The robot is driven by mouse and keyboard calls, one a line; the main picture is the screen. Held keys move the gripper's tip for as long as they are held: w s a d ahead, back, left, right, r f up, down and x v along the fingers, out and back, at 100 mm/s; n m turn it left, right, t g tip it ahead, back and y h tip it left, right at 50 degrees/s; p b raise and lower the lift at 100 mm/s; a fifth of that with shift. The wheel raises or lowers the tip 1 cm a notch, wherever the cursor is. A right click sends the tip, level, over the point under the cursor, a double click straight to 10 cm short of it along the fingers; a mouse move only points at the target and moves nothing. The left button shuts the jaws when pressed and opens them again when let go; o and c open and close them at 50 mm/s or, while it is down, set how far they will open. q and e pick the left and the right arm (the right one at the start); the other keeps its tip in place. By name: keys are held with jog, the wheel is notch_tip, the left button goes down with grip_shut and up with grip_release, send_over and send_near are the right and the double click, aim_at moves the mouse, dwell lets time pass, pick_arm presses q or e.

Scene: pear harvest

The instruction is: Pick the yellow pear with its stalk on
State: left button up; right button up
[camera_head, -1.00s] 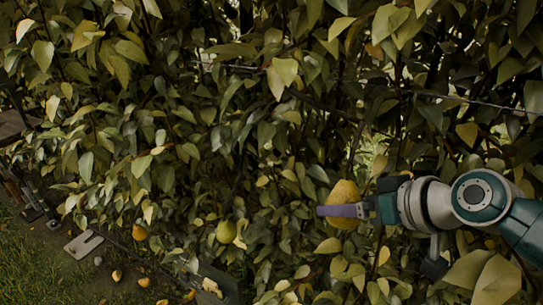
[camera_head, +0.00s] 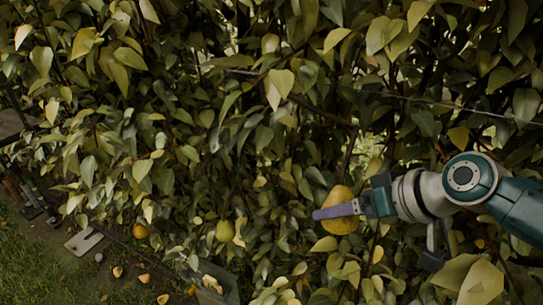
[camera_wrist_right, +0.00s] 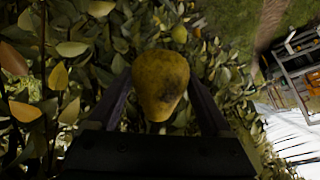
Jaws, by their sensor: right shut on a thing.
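The yellow pear (camera_head: 341,211) is in the foliage right of the middle in the head view. In the right wrist view the pear (camera_wrist_right: 160,84) lies between the two fingers, with dark blotches on its skin. My right gripper (camera_head: 338,211) comes in from the right and is shut on this pear; one purple finger crosses its front. The stalk is not clear in either view. A greener pear (camera_head: 225,231) hangs further left, and an orange-yellow one (camera_head: 140,231) is left of that. My left gripper is not in view.
Dense leaves and branches surround the gripper. A wire (camera_head: 450,104) runs across the upper right. Several fallen fruits or leaves lie on the ground (camera_head: 118,271) at the lower left. The right wrist view shows a cart-like frame (camera_wrist_right: 297,62) at the right.

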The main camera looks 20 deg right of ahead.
jog(key=shift+s+r+p, duration=0.1)
jog(key=shift+r+p, duration=0.2)
jog(key=shift+p, duration=0.15)
jog(key=shift+s+a+r+g+y, duration=0.1)
jog(key=shift+s+a+g+y, duration=0.15)
jog(key=shift+g, duration=0.25)
jog(key=shift+m, duration=0.3)
jog(key=shift+r+p, duration=0.25)
jog(key=shift+p, duration=0.25)
jog(key=shift+s+a+r+g+y, duration=0.1)
jog(key=shift+s+r+g+y, duration=0.1)
jog(key=shift+g+y, duration=0.4)
